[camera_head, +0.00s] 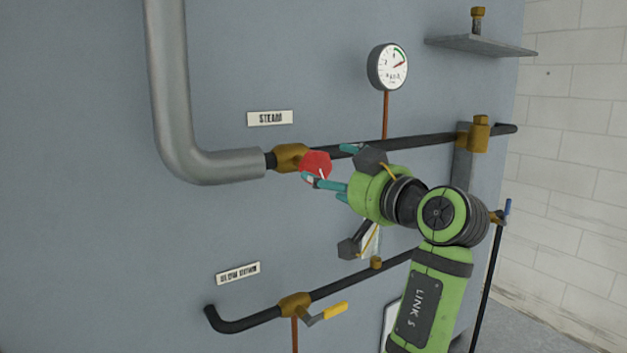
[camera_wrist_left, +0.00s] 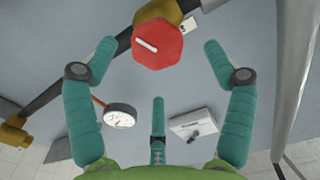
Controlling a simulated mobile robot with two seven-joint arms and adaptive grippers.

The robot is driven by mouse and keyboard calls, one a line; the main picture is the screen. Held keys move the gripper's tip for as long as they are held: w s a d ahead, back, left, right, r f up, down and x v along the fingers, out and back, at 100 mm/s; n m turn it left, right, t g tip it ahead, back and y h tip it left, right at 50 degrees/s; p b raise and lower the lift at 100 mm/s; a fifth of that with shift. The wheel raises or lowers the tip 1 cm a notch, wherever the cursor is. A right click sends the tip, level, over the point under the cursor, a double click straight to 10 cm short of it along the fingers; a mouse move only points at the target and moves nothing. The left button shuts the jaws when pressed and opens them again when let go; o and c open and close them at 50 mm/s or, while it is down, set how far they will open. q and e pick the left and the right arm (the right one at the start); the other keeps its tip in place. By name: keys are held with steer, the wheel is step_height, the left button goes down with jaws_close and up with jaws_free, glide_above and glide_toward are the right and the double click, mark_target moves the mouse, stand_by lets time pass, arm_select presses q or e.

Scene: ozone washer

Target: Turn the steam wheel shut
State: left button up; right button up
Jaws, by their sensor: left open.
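The red steam wheel (camera_head: 316,162) sits on a brass valve (camera_head: 290,157) in the pipe just under the STEAM label (camera_head: 270,118). In the left wrist view the wheel (camera_wrist_left: 158,45) is a red many-sided disc with a white bar mark. My left gripper (camera_head: 327,165) is open at the wheel, with teal fingers pointing at it. In the left wrist view the two outer fingertips (camera_wrist_left: 160,49) stand to either side of the wheel with gaps, and a third finger is below. I cannot tell whether any finger touches it. My right gripper is not in view.
A round gauge (camera_head: 387,67) stands above the dark pipe (camera_head: 420,143). A thick grey pipe (camera_head: 172,90) bends in from the left. Below is a valve with a yellow lever (camera_head: 328,312) beside a second label (camera_head: 238,273). A shelf (camera_head: 480,45) juts out at the upper right.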

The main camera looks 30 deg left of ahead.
mark_target(319, 167)
arm_select(q)
steer(key=p+x, duration=0.1)
steer(key=x, duration=0.5)
steer(key=shift+w+r+p, duration=0.1)
steer(key=shift+p, duration=0.25)
steer(key=shift+w+a, duration=0.2)
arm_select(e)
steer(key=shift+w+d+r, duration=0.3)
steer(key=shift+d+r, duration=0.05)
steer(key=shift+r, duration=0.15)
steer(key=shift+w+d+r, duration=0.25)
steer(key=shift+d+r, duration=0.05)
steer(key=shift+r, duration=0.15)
arm_select(q)
steer(key=c, duration=1.2)
